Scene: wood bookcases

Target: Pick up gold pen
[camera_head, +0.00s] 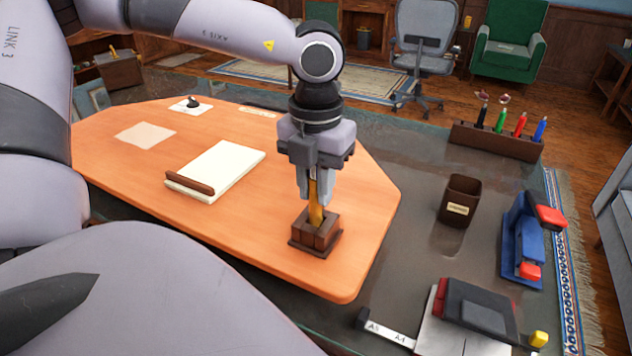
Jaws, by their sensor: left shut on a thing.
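The gold pen (315,210) stands upright in a small dark brown wooden holder (318,238) near the front right of the orange desk mat (240,240). My left gripper (315,188) points straight down above the holder and is shut on the upper part of the pen. The pen's lower end is hidden inside the holder, and its top is hidden between the fingers. My right gripper is not in view.
A notepad (225,168) lies left of the holder. The mat around the holder is clear.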

